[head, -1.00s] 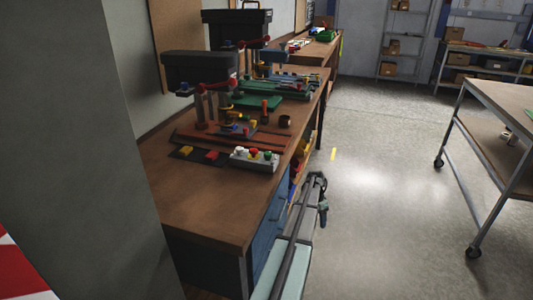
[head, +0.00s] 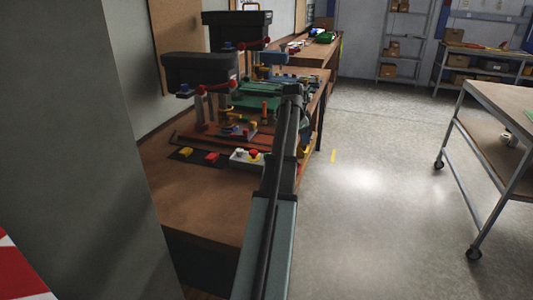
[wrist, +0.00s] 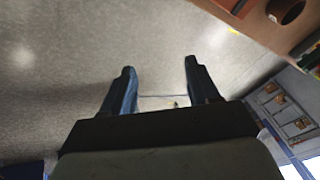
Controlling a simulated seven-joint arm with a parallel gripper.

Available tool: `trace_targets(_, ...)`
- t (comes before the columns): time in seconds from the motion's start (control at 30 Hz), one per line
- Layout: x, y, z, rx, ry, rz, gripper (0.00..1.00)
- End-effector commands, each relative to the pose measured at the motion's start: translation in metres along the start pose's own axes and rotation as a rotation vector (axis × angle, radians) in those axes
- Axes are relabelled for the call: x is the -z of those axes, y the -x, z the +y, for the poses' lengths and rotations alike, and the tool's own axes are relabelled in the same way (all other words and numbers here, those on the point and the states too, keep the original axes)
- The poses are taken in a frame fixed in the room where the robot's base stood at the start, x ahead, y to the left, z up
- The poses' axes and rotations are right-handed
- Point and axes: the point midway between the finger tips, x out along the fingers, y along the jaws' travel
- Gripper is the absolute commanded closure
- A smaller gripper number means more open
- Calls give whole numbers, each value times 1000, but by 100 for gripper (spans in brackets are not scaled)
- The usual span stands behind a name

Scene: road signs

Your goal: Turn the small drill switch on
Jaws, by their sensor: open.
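Two drill presses stand on the wooden workbench (head: 205,205): a nearer one with a black head (head: 200,72) and a red base, and a farther one with a black top (head: 237,24) and green parts. I cannot tell for sure which is the small drill. A pale switch box (head: 238,158) with white and red buttons sits at the front of the red base. My arm covers its right end. My gripper (wrist: 159,68) is open and empty in the wrist view, with floor beyond its fingers. In the head view, my arm reaches over the bench's right edge and its fingers are not clear.
A small dark plate with a yellow piece (head: 187,152) and a red piece (head: 212,158) lies left of the switch box. A grey pillar (head: 85,130) stands at the left. The floor (head: 370,200) right of the bench is clear up to a wheeled table (head: 508,100).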

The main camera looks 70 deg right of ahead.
Motion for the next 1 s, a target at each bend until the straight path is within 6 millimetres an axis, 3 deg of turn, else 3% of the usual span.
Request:
trace_targets(0.03,-10,20,-8,11,1,6,40)
trace_targets(0.1,-29,41,-16,-3,20,11,40)
trace_targets(0.4,-118,92,-26,-151,156,18,40)
trace_targets(0.53,-143,108,-26,-197,192,24,40)
trace_targets(0.77,-157,115,-23,-227,213,30,40)
trace_targets(1.0,-156,86,-16,-229,213,29,40)
